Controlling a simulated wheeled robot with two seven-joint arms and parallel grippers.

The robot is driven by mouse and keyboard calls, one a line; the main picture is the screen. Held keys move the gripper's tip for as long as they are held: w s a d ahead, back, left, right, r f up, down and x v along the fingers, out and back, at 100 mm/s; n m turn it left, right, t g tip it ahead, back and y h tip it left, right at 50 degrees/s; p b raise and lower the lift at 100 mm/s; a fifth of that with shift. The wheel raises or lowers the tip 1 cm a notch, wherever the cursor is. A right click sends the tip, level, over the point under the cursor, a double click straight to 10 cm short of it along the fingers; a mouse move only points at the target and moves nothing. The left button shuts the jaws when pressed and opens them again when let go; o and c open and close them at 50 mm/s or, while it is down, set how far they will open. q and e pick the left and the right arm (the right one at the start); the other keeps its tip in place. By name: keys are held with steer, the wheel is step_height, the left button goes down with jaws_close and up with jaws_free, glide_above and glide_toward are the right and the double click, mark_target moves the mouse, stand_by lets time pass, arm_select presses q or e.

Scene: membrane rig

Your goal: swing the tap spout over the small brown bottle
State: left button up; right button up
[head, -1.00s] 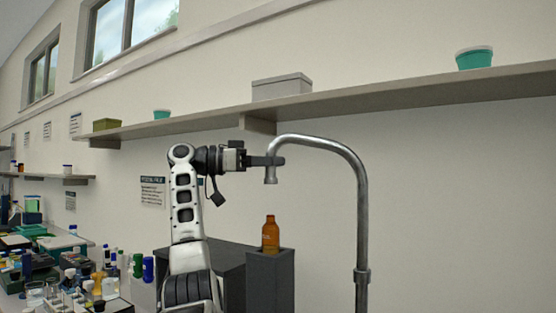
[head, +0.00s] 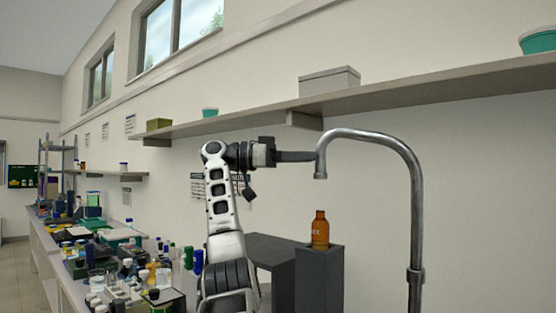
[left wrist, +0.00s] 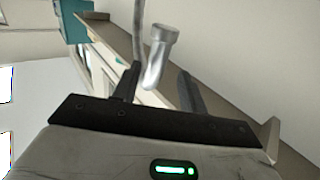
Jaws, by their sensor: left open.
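The tap spout (head: 370,138) is a grey metal pipe that rises at the right, arches left and ends in a downturned nozzle (head: 320,168). The small brown bottle (head: 320,230) stands upright on a dark grey block (head: 319,280); in the head view the nozzle appears above it. My left gripper (head: 300,157) is at the nozzle end of the spout. In the left wrist view the spout (left wrist: 158,55) shows between the two open fingers of my left gripper (left wrist: 158,88), with gaps visible on both sides. My right gripper is not in view.
A long shelf (head: 430,93) runs along the wall above, with a grey box (head: 329,82) and teal tubs (head: 538,40) on it. A dark box (head: 270,250) stands behind my left arm. A bench cluttered with bottles (head: 125,270) fills the lower left.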

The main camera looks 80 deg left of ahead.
arm_select(q)
steer(key=p+v, duration=0.1)
steer(key=v, duration=1)
steer(key=shift+s, duration=0.3)
